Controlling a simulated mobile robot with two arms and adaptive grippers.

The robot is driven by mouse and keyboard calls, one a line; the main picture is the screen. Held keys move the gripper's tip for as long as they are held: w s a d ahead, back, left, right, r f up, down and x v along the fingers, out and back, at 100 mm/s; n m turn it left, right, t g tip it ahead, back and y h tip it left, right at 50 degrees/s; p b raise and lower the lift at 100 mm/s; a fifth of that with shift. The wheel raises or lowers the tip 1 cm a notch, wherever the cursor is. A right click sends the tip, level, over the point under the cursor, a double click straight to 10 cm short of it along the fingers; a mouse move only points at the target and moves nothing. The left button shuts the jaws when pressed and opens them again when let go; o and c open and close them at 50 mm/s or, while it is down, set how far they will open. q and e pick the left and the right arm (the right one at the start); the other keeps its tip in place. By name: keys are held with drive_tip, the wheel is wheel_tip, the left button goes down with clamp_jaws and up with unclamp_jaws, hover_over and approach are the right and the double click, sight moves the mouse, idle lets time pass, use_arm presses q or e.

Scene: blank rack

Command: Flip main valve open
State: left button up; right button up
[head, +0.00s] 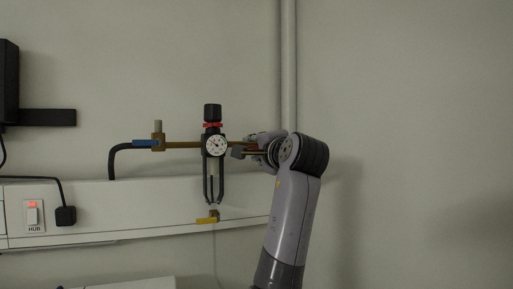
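A brass pipe (183,145) runs along the wall with a black regulator and its round white gauge (217,146) at the middle. A small valve with a yellow lever (207,220) hangs below the regulator.
A white wall trunking (150,207) runs below the pipe, with a switch marked HUB (33,214) and a black plug (66,216) at left. A vertical grey pipe (288,60) stands behind my arm. The wall to the right is bare.

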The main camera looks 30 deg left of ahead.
use_arm(q)
drive_tip(key=shift+c, duration=0.2)
clamp_jaws()
idle(0.6)
